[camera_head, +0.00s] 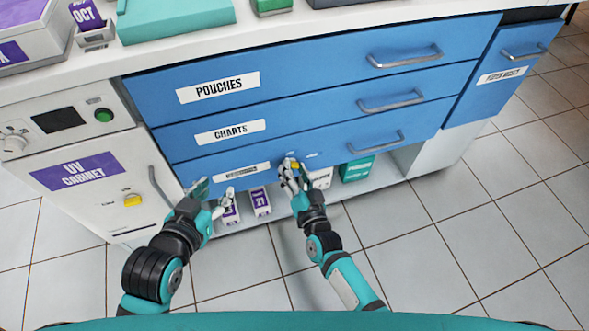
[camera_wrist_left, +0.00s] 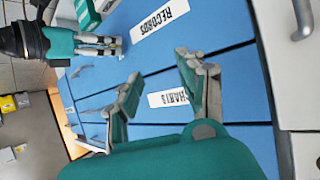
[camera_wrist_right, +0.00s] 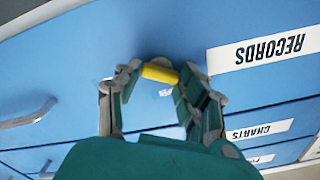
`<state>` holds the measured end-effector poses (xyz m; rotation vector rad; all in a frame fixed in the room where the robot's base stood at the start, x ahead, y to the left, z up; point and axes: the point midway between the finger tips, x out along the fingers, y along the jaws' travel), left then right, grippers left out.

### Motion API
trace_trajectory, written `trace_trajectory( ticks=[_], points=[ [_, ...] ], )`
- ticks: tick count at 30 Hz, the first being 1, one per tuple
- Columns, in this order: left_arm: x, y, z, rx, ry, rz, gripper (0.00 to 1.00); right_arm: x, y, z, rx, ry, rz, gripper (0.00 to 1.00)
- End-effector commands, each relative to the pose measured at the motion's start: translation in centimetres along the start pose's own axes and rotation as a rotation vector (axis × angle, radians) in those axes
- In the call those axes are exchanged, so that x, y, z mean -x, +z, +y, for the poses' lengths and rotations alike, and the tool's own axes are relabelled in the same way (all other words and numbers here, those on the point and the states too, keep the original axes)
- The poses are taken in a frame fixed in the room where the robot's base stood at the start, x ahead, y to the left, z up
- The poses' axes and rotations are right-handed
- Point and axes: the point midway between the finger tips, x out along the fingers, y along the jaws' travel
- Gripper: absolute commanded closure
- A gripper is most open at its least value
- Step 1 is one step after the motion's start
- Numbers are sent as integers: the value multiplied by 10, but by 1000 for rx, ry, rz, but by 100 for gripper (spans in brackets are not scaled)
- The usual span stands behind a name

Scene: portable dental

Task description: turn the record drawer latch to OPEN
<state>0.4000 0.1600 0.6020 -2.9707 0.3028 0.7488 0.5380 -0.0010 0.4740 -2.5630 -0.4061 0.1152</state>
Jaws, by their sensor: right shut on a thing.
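The record drawer (camera_wrist_right: 150,35) is the lowest blue drawer, with a RECORDS label (camera_wrist_right: 262,50) that also shows in the left wrist view (camera_wrist_left: 160,25). Its latch is a small yellow knob (camera_wrist_right: 160,72), to the left of the label in the right wrist view; it also shows in the head view (camera_head: 295,165). My right gripper (camera_wrist_right: 160,75) is shut on the yellow latch, one finger at each end. The small print beside the latch is too small to read. My left gripper (camera_wrist_left: 160,90) is open and empty, left of the latch in the head view (camera_head: 218,205).
The CHARTS drawer (camera_head: 300,115) and POUCHES drawer (camera_head: 310,70) are shut above. The UV cabinet (camera_head: 55,205) stands at the left. Small boxes (camera_head: 260,200) and a green box (camera_head: 357,168) sit on the shelf below. The tiled floor (camera_head: 450,240) in front is clear.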

Motion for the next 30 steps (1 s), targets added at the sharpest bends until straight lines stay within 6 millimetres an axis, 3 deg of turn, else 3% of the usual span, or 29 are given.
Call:
trace_trajectory(
  ticks=[12,30],
  points=[
    [-2,-6,1,0,2,40,60,0,0,1,-394,-1,1,92],
    [0,-62,9,1,20,342,60,0,1,2,-894,0,1,92]
  ],
)
